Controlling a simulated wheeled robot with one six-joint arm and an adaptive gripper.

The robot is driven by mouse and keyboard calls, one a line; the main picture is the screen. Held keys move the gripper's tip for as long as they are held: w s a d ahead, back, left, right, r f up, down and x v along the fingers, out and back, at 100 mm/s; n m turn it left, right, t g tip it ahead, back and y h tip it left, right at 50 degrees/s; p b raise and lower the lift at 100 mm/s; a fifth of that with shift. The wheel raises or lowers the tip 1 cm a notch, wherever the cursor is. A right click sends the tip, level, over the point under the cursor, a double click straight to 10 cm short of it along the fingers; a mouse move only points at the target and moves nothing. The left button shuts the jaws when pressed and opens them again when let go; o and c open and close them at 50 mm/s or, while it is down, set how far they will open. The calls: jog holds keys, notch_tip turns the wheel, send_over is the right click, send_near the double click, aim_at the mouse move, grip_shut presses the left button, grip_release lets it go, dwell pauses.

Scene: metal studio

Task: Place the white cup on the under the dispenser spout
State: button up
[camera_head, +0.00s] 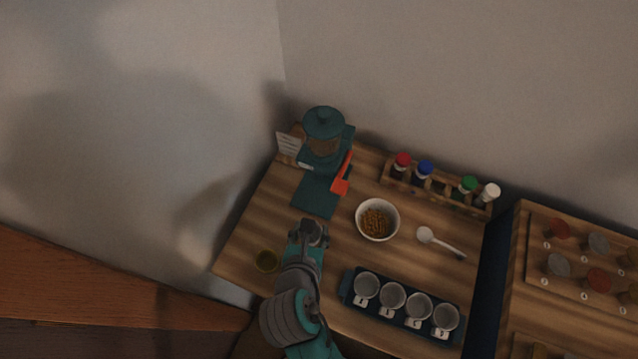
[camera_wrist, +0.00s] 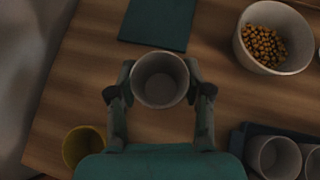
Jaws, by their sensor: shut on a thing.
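My gripper (camera_head: 312,232) is shut on a white cup (camera_wrist: 160,80), which looks grey in this light. The cup is upright between the two fingers, its open mouth facing the wrist camera, and looks empty. In the head view the cup (camera_head: 313,230) is small and partly hidden by the fingers. The teal dispenser (camera_head: 323,125) stands at the back left of the wooden table, with a red-orange lever at its right. Its flat teal base (camera_head: 317,196) extends toward my gripper and shows in the wrist view (camera_wrist: 158,22), just beyond the cup. The spout cannot be made out.
A white bowl of brown pieces (camera_head: 377,220) is right of the cup. A yellow cup (camera_head: 267,260) stands left of my gripper. Several cups stand in a dark tray (camera_head: 352,298) at front right. A white spoon (camera_head: 440,241) and a rack of coloured-cap bottles (camera_head: 437,190) lie farther right.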

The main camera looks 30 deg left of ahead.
jog(key=shift+f, duration=0.9)
send_over(318, 193)
jog(key=s, duration=0.3)
jog(key=shift+w+d+r, duration=0.2)
jog(key=shift+d, duration=0.25)
jog(key=w, duration=0.2)
jog(key=a, duration=0.1)
jog(key=shift+w+f, duration=0.4)
jog(key=shift+f, duration=0.2)
jog(key=shift+f, duration=0.15)
jog(key=o, duration=0.9)
